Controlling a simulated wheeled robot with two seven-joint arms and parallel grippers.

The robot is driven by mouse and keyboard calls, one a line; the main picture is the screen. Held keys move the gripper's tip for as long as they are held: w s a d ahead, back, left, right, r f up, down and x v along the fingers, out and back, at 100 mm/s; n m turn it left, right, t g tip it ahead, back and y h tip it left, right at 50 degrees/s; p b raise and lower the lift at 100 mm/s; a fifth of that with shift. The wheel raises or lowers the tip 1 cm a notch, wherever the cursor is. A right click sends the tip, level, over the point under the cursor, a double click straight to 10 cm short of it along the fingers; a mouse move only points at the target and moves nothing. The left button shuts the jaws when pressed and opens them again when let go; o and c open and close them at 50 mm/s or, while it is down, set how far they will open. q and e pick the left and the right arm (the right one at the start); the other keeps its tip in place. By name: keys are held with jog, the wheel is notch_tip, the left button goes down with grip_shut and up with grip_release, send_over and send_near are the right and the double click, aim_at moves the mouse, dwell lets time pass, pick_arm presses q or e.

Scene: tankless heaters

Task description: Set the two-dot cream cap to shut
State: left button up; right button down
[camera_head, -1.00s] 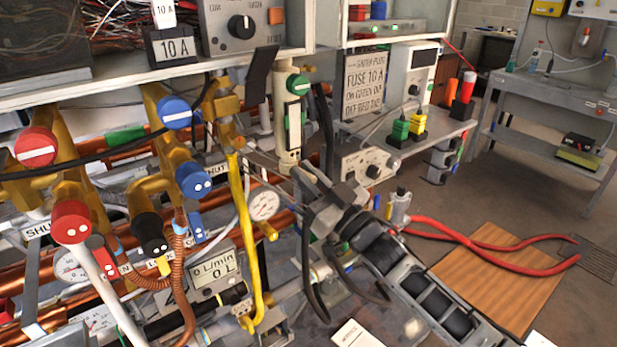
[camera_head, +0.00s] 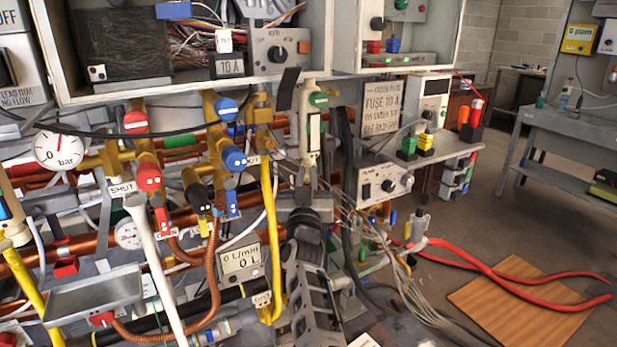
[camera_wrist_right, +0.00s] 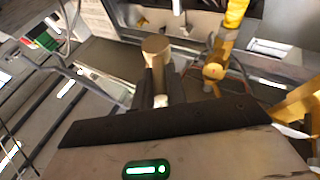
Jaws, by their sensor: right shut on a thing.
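My right gripper (camera_head: 305,192) is in front of the pipework, below the cream column (camera_head: 310,135) with the green cap. In the right wrist view a tan-cream round cap (camera_wrist_right: 155,45) on a short stem stands between the fingers of my right gripper (camera_wrist_right: 162,88), which are shut on it. Its dots cannot be made out from this side, and its set position cannot be told. My left gripper is not in view.
Two-dot red (camera_head: 148,178), blue (camera_head: 234,159) and black (camera_head: 198,197) caps stand close to the left. A yellow pipe (camera_head: 267,220) runs beside my right wrist. A pale pole (camera_head: 152,252) rises in front. Loose cables (camera_head: 400,280) hang to the right.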

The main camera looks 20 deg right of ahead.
pick_arm(q)
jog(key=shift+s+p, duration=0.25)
jog(key=shift+p, duration=0.15)
pick_arm(e)
jog(key=shift+a+r+m+h, duration=0.15)
jog(key=shift+m+h, duration=0.15)
jog(key=shift+h, duration=0.2)
jog(key=c, duration=1.4)
grip_release()
jog(key=shift+w, duration=0.1)
